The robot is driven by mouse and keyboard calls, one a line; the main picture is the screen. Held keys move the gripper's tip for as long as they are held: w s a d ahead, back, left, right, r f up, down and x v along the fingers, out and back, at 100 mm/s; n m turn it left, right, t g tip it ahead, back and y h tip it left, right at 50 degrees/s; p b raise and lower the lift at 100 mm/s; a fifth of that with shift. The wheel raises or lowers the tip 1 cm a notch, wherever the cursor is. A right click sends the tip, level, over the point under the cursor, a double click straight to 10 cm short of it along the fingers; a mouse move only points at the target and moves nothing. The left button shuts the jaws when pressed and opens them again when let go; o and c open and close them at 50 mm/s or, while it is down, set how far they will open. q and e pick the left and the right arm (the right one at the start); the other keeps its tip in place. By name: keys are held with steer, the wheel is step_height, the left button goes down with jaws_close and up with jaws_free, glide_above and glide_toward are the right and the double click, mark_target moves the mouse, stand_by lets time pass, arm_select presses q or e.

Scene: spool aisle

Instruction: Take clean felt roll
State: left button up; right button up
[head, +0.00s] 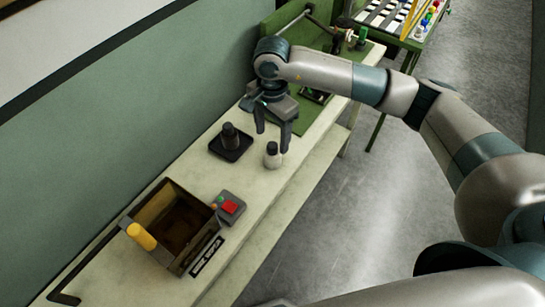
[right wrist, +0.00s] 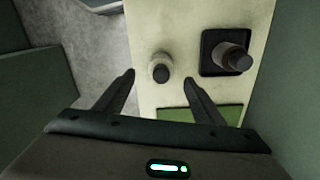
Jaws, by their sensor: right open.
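I cannot tell for sure which thing is the clean felt roll. A small white cylinder with a dark top (head: 273,157) stands upright near the bench's front edge. A dark, stubby cylinder (head: 230,135) stands in a square black tray (head: 222,153) to its left. My right gripper (head: 272,137) is open and empty, pointing down above the white cylinder. In the right wrist view, the white cylinder (right wrist: 161,68) shows between and just beyond the open fingertips (right wrist: 159,79), apart from both. The black tray (right wrist: 208,38) with the dark cylinder is to the right. My left gripper is out of view.
A pale bench (head: 190,172) runs along the green wall. Nearer are an open box (head: 207,250) with a yellow cylinder (head: 141,236) at its corner and a grey control box with a red button (head: 230,207). A green mat (head: 308,117) lies behind.

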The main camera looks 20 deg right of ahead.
mark_target(272, 146)
steer(key=shift+f+b, duration=0.4)
steer(key=shift+f, duration=1.75)
steer(key=shift+f, duration=0.1)
steer(key=shift+w+d+f+b, duration=0.15)
steer(key=shift+f+b, duration=0.3)
steer(key=shift+f, duration=2.05)
steer(key=c, duration=1.2)
steer(key=shift+o, duration=0.2)
steer(key=shift+r, duration=0.1)
